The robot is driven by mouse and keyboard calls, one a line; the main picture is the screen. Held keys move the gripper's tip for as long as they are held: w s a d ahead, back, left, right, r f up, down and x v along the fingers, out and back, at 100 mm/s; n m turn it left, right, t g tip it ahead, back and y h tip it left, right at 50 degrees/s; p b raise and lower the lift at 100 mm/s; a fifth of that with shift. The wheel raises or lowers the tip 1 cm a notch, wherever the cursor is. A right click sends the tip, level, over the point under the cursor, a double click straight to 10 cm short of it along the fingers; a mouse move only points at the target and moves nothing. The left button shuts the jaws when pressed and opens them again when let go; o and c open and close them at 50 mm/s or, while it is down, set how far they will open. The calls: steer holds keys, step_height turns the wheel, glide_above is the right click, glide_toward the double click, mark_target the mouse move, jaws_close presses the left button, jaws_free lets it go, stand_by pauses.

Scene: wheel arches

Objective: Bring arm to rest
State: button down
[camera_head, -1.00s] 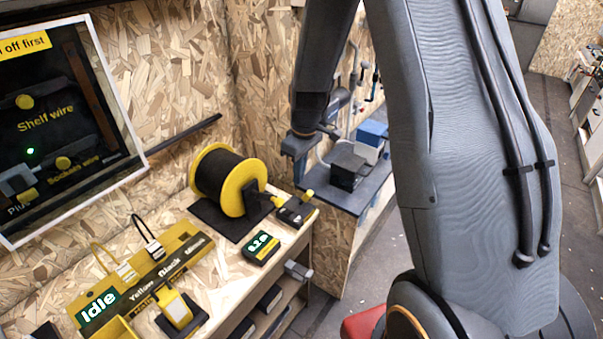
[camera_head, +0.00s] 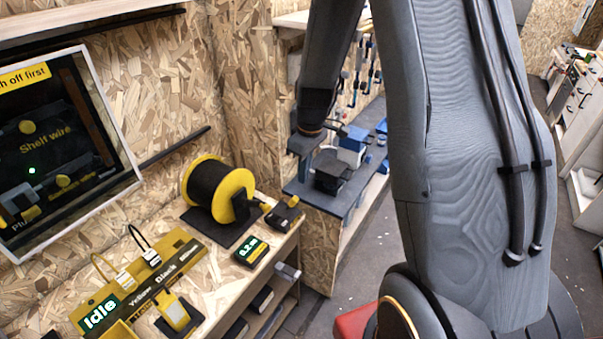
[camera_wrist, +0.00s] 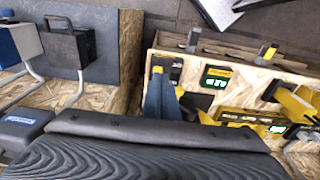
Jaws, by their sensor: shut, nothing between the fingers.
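My arm comes down through the middle of the head view, with its thick grey link in front. My gripper (camera_head: 303,147) hangs at the end of the dark forearm, near the corner where the two benches meet. It is shut and holds nothing. It appears in front of the blue-grey side bench (camera_head: 350,203); I cannot tell its height above it.
A wooden bench (camera_head: 212,270) at left carries a yellow-and-black spool (camera_head: 235,190), a small green display (camera_head: 251,251) and a wire rack marked Idle (camera_head: 100,313). A screen (camera_head: 60,150) hangs above. Black and blue boxes (camera_head: 352,145) stand on the side bench. Open floor (camera_head: 352,265) lies between.

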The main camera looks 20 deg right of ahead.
steer(key=s+a+r+m+b, duration=0.2)
steer(key=s+m, duration=0.1)
steer(key=s, duration=0.6)
steer(key=s+a+r+m+b, duration=0.1)
steer(key=s+a+r+m, duration=0.2)
steer(key=s, duration=0.5)
steer(key=shift+s+a+r+m+h+b, duration=0.25)
steer(key=shift+s+m+h+b, duration=0.15)
steer(key=shift+m, duration=0.2)
